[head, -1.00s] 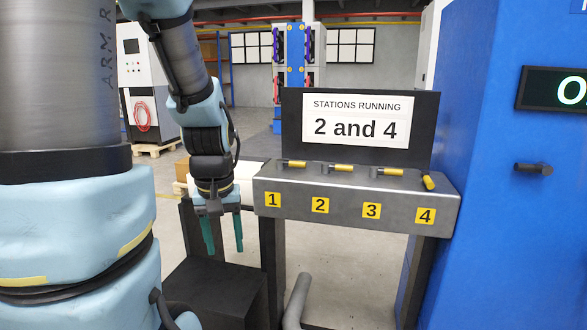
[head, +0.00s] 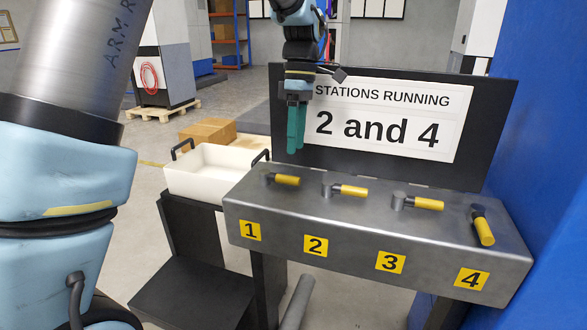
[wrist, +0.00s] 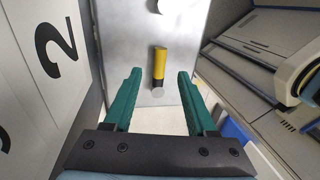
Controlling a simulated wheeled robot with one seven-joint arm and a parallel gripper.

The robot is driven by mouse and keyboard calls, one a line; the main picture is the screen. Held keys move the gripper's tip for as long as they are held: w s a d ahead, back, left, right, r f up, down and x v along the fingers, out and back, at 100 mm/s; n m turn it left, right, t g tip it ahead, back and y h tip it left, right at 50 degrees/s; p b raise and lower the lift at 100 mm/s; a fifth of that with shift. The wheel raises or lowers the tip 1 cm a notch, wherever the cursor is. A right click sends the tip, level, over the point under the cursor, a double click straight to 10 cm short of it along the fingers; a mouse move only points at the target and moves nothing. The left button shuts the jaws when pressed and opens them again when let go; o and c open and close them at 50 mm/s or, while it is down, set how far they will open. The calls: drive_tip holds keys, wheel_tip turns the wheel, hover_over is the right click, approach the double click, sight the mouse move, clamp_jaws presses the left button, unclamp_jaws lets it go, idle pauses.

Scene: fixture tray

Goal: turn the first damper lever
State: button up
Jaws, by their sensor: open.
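The first damper lever (head: 287,180) has a yellow handle on a dark pivot, above the number 1 plate. Its handle points right along the box. My gripper (head: 294,152) hangs open above the left end of the box, over this lever and apart from it. In the wrist view, the lever's yellow handle (wrist: 159,64) shows between the two green fingers of my gripper (wrist: 160,73). Levers two (head: 352,191) and three (head: 430,204) also point right. Lever four (head: 484,231) points toward the front.
The grey lever box (head: 360,235) stands on dark legs. A black board with a white sign (head: 388,120) reading "Stations running 2 and 4" rises behind the levers, close to my gripper. A white tray (head: 205,182) stands to the left. A blue wall (head: 550,130) is at right.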

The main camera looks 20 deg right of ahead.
sight(279, 180)
drive_tip(key=f, duration=0.2)
drive_tip(key=f+p, duration=0.1)
drive_tip(key=f, duration=0.2)
drive_tip(key=s+a+f, duration=0.1)
drive_tip(key=f, duration=0.1)
drive_tip(key=shift+s+f, duration=0.1)
drive_tip(key=shift+f, duration=0.15)
clamp_jaws()
idle(1.1)
